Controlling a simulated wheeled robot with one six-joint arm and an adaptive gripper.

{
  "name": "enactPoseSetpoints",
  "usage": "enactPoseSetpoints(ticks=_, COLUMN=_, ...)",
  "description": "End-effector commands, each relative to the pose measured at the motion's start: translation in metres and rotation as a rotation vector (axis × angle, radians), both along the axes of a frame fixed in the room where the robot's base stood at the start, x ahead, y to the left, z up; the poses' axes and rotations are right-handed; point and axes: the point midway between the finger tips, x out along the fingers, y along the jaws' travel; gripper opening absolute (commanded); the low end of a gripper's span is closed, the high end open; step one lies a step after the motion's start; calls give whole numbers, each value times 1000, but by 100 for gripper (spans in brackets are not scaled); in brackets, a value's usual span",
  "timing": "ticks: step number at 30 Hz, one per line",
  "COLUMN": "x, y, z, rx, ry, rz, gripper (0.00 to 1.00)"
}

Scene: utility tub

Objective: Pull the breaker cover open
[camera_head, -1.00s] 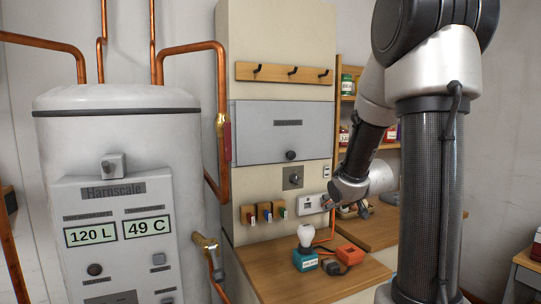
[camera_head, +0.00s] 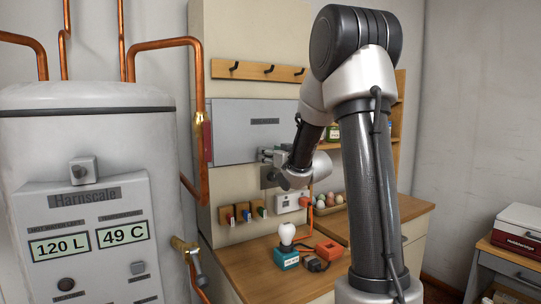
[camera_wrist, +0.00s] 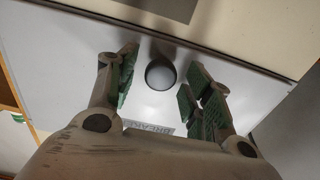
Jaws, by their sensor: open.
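The breaker cover (camera_head: 235,133) is a flat grey panel, shut, on the cream wall column. In the wrist view the cover (camera_wrist: 65,75) fills most of the picture, with a "BREAKER" label (camera_wrist: 155,128) partly hidden by my wrist. Its round dark knob (camera_wrist: 160,73) shows between the two green-padded fingers of my open gripper (camera_wrist: 163,88). I cannot tell whether the fingers touch the knob. In the head view my gripper (camera_head: 268,155) is at the lower right part of the cover and hides the knob.
A white tank (camera_head: 90,140) and copper pipes (camera_head: 198,70) stand left of the cover. Hooks on a wooden rail (camera_head: 258,70) are above.

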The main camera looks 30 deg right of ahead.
Motion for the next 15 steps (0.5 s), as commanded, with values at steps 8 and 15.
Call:
enactPoseSetpoints(ticks=8, x=3, y=0, z=0, rx=0, ry=0, rz=0, gripper=51)
enactPoseSetpoints(ticks=15, x=2, y=0, z=0, rx=0, ry=0, rz=0, gripper=9)
